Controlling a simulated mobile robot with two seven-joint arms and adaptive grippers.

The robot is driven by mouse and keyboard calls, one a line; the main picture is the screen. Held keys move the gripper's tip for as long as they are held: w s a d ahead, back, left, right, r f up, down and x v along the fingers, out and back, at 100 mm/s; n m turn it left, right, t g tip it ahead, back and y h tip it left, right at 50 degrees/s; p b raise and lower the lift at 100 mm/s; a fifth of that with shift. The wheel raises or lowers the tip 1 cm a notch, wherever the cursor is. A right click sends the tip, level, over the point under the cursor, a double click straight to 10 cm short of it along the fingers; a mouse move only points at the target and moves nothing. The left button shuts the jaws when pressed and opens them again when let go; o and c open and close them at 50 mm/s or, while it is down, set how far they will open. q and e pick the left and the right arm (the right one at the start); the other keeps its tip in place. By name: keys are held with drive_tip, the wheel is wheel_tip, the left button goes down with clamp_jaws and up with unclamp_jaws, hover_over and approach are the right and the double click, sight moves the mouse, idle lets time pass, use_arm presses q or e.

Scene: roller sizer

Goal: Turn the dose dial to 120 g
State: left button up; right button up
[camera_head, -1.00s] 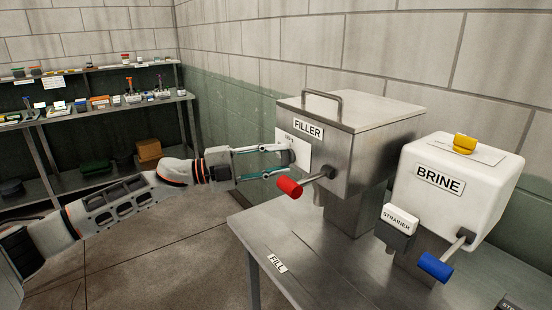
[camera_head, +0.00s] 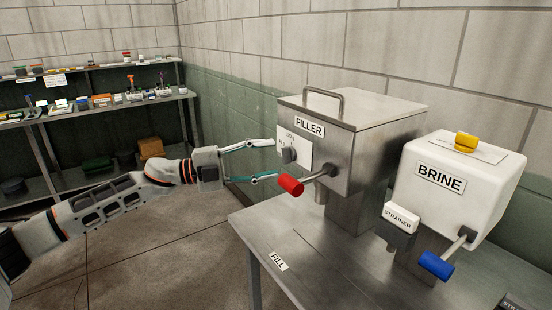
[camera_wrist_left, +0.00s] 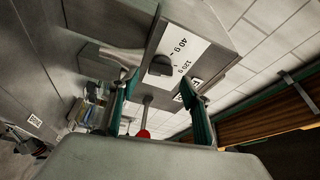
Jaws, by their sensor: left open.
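The dose dial (camera_head: 289,156) is a dark grey knob on a white label plate (camera_head: 306,152) on the front of the steel FILLER box (camera_head: 336,150). My left gripper (camera_head: 275,161) is open, its fingers spread wide just in front of the plate, apart from the dial. In the left wrist view the dial (camera_wrist_left: 160,66) shows beyond the fingers, with "40 g" and "120 g" printed on the plate (camera_wrist_left: 186,42). Which mark the dial points to cannot be told. My right gripper is not in view.
A red-handled lever (camera_head: 290,185) sticks out close below the dial and the lower finger. The white BRINE box (camera_head: 460,190) with a blue-handled lever (camera_head: 436,266) stands to the right on the steel table (camera_head: 320,262). Shelves (camera_head: 90,113) stand back left; the floor between is clear.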

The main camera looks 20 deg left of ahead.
use_arm(q)
drive_tip(key=v, duration=0.8)
drive_tip(key=shift+s+a, duration=0.2)
drive_tip(key=shift+a, duration=0.15)
drive_tip(key=shift+f, duration=0.1)
